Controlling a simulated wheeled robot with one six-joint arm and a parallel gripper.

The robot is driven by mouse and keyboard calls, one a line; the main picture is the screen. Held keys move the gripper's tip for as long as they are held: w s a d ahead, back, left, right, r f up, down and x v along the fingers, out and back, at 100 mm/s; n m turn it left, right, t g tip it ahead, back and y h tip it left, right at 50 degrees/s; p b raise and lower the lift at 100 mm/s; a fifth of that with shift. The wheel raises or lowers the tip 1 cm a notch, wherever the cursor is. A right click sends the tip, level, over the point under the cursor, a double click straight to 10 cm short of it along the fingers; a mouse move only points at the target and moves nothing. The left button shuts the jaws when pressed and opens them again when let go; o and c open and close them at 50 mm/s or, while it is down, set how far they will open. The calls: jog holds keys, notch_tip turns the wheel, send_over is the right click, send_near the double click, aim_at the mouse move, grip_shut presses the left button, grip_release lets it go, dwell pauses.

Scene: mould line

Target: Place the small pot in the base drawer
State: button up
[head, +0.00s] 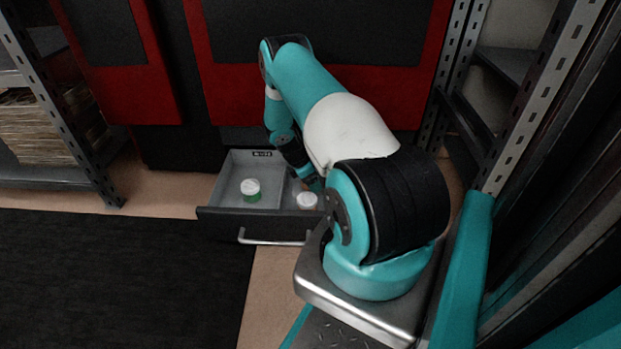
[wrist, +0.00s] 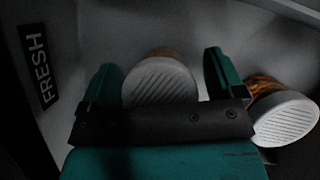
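The base drawer (head: 222,224) is pulled open, with a divider splitting it into left and right compartments. My gripper (wrist: 163,78) is down in the right compartment, its two teal fingers apart. A small pot (wrist: 160,82) with a ridged white lid and an orange-brown body stands between the fingers. The left finger is close to its lid and a narrow gap shows at the right finger. A second such pot (wrist: 285,118) stands just outside the right finger. In the head view, one white-lidded pot (head: 307,201) shows in the right compartment; my arm hides much of that side.
A green pot with a white lid (head: 251,188) stands in the left compartment. A FRESH label (wrist: 37,66) is on the wall left of my gripper. Red and black panels (head: 160,95) rise behind the drawer. Metal racks stand on both sides. The floor at left is clear.

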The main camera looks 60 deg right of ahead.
jog(key=w+a+r+t+p, duration=0.1)
jog(key=w+a+r+p, duration=0.1)
jog(key=w+a+r, duration=0.45)
jog(key=w+a+r+m+t+y+p, duration=0.1)
jog(key=a+r+p, duration=0.25)
jog(key=r, duration=0.65)
jog(key=w+a+r+t+p, duration=0.1)
jog(key=w+a+r+p, duration=0.1)
jog(key=w+a+r, duration=0.35)
jog(key=s+a+r+m+y, duration=0.1)
jog(key=s+a+r+y, duration=0.1)
jog(key=a+r, duration=1.15)
jog(key=s+a+r+t+y, duration=0.1)
jog(key=s+a+r, duration=0.4)
jog(key=a, duration=0.3)
jog(key=s+a+r+y, duration=0.2)
jog(key=s+a+r, duration=0.35)
jog(key=a, duration=0.25)
jog(key=s+a+r, duration=0.1)
jog(key=s+a, duration=0.2)
jog(key=s, duration=0.4)
jog(key=s+a+r+m+g+y, duration=0.1)
jog(key=s+a+r, duration=0.1)
jog(key=s+a, duration=0.2)
jog(key=s, duration=0.3)
jog(key=shift+s+a+r+y, duration=0.15)
jog(key=shift+s+a+y, duration=0.1)
jog(key=shift+s+y, duration=0.05)
